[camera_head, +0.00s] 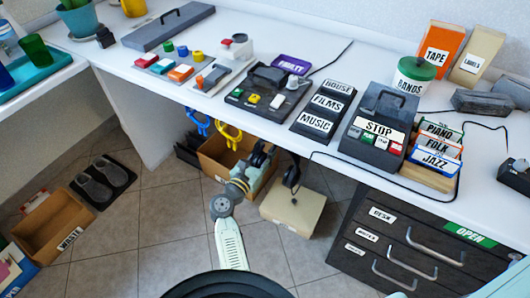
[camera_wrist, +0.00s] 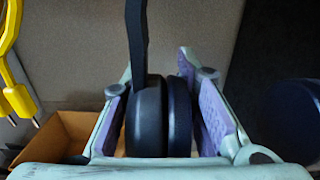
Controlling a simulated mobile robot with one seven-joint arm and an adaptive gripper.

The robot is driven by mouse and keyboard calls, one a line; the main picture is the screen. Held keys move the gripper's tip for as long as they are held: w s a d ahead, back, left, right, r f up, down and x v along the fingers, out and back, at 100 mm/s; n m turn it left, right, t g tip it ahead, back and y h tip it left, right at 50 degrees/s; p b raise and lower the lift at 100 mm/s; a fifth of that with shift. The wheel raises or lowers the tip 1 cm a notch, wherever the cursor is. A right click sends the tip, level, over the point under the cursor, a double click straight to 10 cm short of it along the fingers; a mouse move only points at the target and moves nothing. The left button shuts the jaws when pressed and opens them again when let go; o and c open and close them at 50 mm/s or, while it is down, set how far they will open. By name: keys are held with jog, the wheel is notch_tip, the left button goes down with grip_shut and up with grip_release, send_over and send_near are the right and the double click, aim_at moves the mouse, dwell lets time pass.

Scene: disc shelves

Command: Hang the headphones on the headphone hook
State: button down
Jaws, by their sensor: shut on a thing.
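The black headphones are between my gripper's purple-padded fingers in the wrist view, with two round ear cups (camera_wrist: 148,118) side by side and the band rising upward. In the head view the headphones (camera_head: 258,154) show small and dark below the desk's front edge, partly hidden by my gripper (camera_head: 253,170). My gripper, also in the wrist view (camera_wrist: 165,120), is shut on the ear cups. Another dark item (camera_head: 291,176) hangs under the desk edge just right of my gripper. I cannot tell whether it belongs to the headphone hook, which I cannot clearly make out.
A yellow looped item (camera_head: 229,137) and a blue one (camera_head: 198,123) hang under the desk edge to the left. A cardboard box (camera_head: 213,163) and a beige box (camera_head: 292,211) stand on the floor below. Dark drawers (camera_head: 400,245) are at the right. The desk top holds several labelled items.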

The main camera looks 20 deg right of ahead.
jog(key=c, duration=1.2)
grip_release()
